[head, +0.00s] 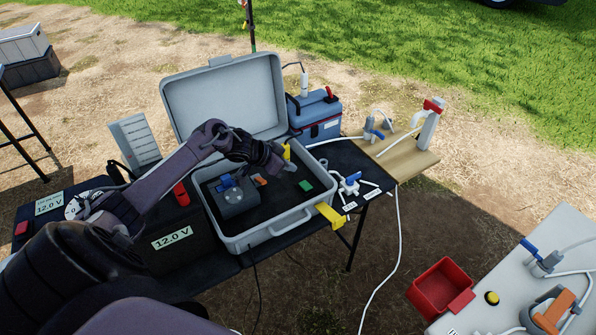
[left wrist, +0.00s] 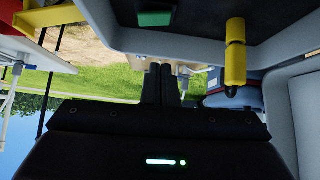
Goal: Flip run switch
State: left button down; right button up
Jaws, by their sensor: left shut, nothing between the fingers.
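The open grey case (head: 265,238) stands on the dark table with its lid (head: 222,95) raised. Inside is a dark panel with a green, switch-like piece (head: 305,186), which also shows at the top of the left wrist view (left wrist: 155,18). An orange piece (head: 260,180) and a grey pump unit with a blue part (head: 238,201) sit left of it. I cannot tell for sure which piece is the run switch. My left gripper (head: 289,167) is shut and empty above the panel, just behind and apart from the green piece. Its dark fingers (left wrist: 161,84) are together. My right gripper is out of view.
A yellow cylinder (head: 287,150) stands close behind my left gripper and shows in the left wrist view (left wrist: 235,55). A yellow latch (head: 329,215) sticks out at the case's front right. A blue cooler (head: 315,115) and a battery marked 12.0 V (head: 172,238) flank the case.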

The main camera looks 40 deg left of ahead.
pick_arm(q)
jog(key=v, duration=0.5)
jog(key=shift+w+a+r, duration=0.1)
jog(key=shift+a, duration=0.1)
